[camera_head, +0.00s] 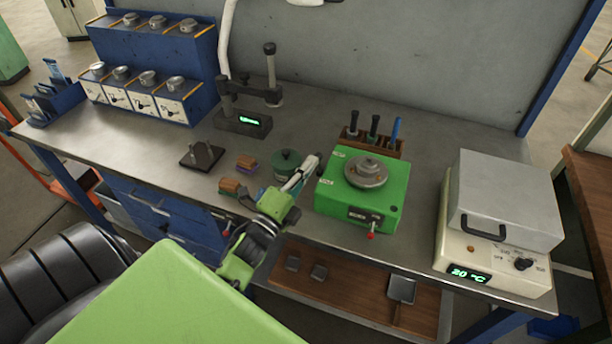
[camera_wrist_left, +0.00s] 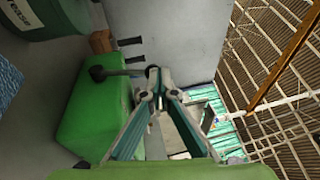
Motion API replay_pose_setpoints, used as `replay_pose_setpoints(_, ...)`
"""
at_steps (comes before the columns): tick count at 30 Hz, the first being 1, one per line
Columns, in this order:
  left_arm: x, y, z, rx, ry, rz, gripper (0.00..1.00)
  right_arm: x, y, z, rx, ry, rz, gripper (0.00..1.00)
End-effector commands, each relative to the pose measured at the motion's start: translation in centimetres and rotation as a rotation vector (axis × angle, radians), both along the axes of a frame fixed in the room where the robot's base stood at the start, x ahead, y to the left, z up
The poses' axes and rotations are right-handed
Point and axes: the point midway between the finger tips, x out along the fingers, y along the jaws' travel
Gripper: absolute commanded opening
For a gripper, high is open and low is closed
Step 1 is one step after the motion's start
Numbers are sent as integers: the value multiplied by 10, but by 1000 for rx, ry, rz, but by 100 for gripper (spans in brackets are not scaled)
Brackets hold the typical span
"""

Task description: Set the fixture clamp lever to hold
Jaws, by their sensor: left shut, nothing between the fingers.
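The green fixture box (camera_head: 390,208) stands on the bench with a round metal disc (camera_head: 366,172) on top. Two small white labels are on the left of its top; I cannot read them. A dark lever with a round black knob (camera_wrist_left: 98,73) shows at the box in the left wrist view; in the head view it is mostly lost behind my gripper. A red-tipped lever (camera_head: 371,235) is on the box's front. My left gripper (camera_head: 316,160) is shut and empty, its tips at the box's left side, close to the dark lever. I cannot tell whether they touch.
A green grease tin (camera_head: 286,163) stands just left of my gripper. A tool rack (camera_head: 372,142) is behind the box, and a small furnace (camera_head: 500,200) is to its right. A stand (camera_head: 245,122) and a dark spiked plate (camera_head: 202,156) are further left.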

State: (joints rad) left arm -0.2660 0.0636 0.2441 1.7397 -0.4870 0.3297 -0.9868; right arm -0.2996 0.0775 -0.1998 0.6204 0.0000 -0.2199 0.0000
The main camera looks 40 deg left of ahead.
Motion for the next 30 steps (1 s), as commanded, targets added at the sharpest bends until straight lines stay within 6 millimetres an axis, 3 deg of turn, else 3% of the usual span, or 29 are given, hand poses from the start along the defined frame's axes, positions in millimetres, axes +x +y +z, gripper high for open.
replay_pose_setpoints(10,33,8,18,2,-3,-1,0,0,0,-2,0,0,0,40)
replay_pose_setpoints(21,67,16,21,1,-1,0,0,0,0,-16,0,0,0,40)
replay_pose_setpoints(30,84,20,20,1,1,-1,0,0,-2,-25,-3,0,1,40)
